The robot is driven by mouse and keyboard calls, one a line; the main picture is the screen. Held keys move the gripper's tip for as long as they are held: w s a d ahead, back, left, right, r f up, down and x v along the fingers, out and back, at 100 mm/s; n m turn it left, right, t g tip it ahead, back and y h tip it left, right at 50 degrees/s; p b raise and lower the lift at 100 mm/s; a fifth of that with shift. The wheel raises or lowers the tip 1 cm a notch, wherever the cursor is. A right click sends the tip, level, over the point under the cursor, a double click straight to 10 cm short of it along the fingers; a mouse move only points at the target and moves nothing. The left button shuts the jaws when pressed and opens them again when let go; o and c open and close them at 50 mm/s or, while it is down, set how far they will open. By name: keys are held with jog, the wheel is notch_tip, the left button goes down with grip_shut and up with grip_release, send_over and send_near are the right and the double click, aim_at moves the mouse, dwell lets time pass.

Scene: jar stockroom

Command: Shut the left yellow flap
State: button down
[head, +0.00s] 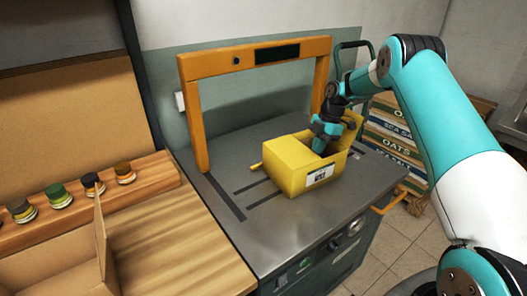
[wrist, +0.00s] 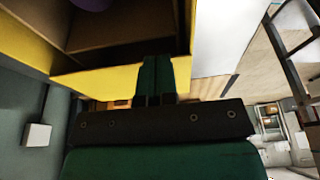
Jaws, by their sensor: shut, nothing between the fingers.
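A yellow box (head: 308,178) with a white label on its front side stands on the grey metal worktop. A yellow flap (head: 353,124) stands up at its right rear, partly behind my gripper. A small yellow piece (head: 256,167) sticks out at the box's left; I cannot tell whether it is a flap edge. My gripper (head: 322,146) is shut and empty, pointing down at the box's upper side. In the wrist view, my shut fingers (wrist: 155,62) overlap a yellow panel (wrist: 100,82) beside the box's brown inside; contact is unclear. Part of a purple thing (wrist: 92,4) shows inside.
An orange arch (head: 190,115) stands over the worktop (head: 240,190), behind and left of the box. A wooden shelf (head: 60,215) with several small jars is at the left, beside an open cardboard box (head: 70,268). Stacked cartons (head: 388,140) stand at the right rear.

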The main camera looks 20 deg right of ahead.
jog(key=shift+d+f, duration=0.1)
jog(key=shift+f, duration=0.15)
jog(key=shift+r, duration=0.15)
dwell(0.4)
jog(key=d+f+p+v, duration=0.1)
jog(key=d+p+v, duration=0.2)
jog(key=p+v, duration=0.5)
jog(key=v, duration=0.6)
jog(key=shift+w+f, duration=0.1)
jog(key=shift+w, duration=0.05)
